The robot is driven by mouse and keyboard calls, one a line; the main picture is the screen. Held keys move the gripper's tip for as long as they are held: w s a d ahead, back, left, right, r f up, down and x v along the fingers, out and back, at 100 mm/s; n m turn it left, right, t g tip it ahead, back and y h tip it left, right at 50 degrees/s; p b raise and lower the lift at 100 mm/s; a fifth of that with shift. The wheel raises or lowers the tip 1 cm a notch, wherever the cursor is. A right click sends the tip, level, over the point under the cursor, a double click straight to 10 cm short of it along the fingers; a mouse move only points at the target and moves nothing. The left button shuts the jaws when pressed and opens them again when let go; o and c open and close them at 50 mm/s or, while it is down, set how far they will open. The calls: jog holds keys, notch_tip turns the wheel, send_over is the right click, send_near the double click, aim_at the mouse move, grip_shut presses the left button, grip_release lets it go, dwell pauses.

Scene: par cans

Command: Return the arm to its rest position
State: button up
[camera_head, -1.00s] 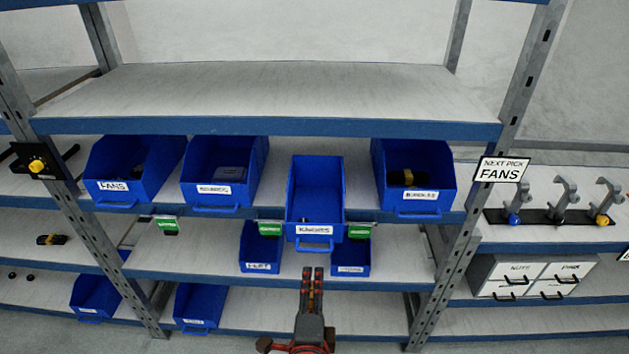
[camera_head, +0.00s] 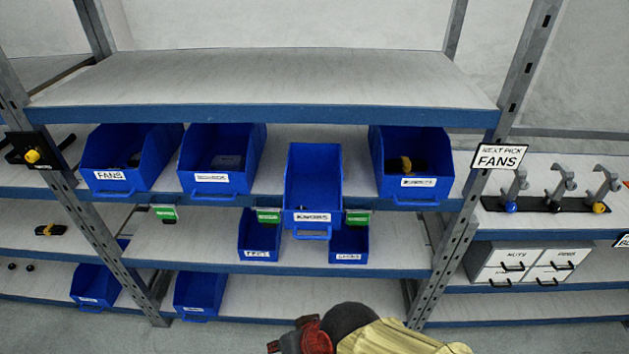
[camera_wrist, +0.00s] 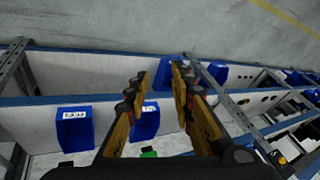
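My arm (camera_head: 345,332) shows at the bottom edge of the head view, low in front of the shelving rack; its gripper is out of that view. In the wrist view my gripper (camera_wrist: 158,72) has its two orange-and-black fingers apart. Nothing sits between them; a blue bin on a shelf and the floor show through the gap beyond.
The rack holds blue bins: FANS (camera_head: 128,160), one beside it (camera_head: 220,165), KNOBS (camera_head: 314,175) jutting forward, another (camera_head: 412,165) at right. Smaller bins (camera_head: 260,235) stand below. A "NEXT PICK FANS" sign (camera_head: 499,157) is at right. The top shelf (camera_head: 265,80) is bare.

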jog(key=w+d+r+m+t+h, duration=0.1)
jog(key=d+r, duration=0.5)
jog(key=d, duration=0.6)
jog(key=w+d+r+m+t+h, duration=0.1)
jog(key=d+r+t+h, duration=0.1)
jog(key=d+r, duration=0.5)
jog(key=d+h, duration=0.1)
jog(key=d, duration=0.4)
jog(key=shift+d+r+m, duration=0.3)
jog(key=shift+d+m, duration=0.05)
jog(key=shift+m, duration=0.05)
jog(key=shift+w+a, duration=0.1)
jog(key=shift+a, duration=0.1)
